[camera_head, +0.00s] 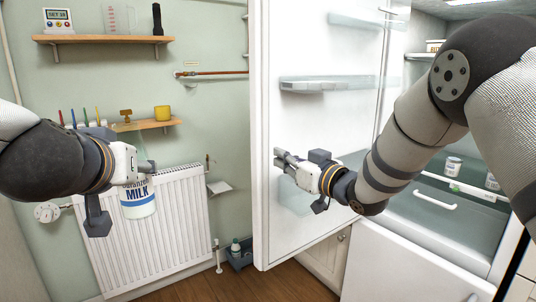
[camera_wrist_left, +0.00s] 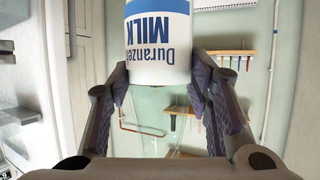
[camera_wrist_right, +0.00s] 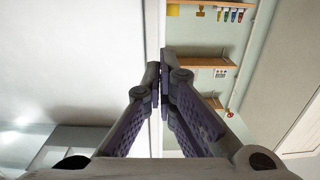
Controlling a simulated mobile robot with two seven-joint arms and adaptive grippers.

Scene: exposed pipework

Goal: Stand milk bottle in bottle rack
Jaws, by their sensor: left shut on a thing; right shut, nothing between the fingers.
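The milk bottle (camera_head: 138,203), white with a blue band and blue MILK lettering, hangs in my left gripper (camera_head: 147,167) in front of the radiator. The left wrist view shows the bottle (camera_wrist_left: 158,50) between both fingers of the gripper (camera_wrist_left: 160,88). The fridge door stands open, with a clear door rack (camera_head: 316,85) on its inner face. A lower clear rack (camera_head: 298,197) is partly hidden behind my right gripper (camera_head: 279,158). The right gripper is shut and empty near the door's edge; its fingertips (camera_wrist_right: 161,75) meet in the right wrist view.
The fridge door (camera_head: 262,130) stands between my two grippers. A white radiator (camera_head: 180,235) and wall shelves (camera_head: 100,39) are at left. A drawer with a white handle (camera_head: 434,199) is inside the fridge. A dark blue tray (camera_head: 240,263) stands on the floor.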

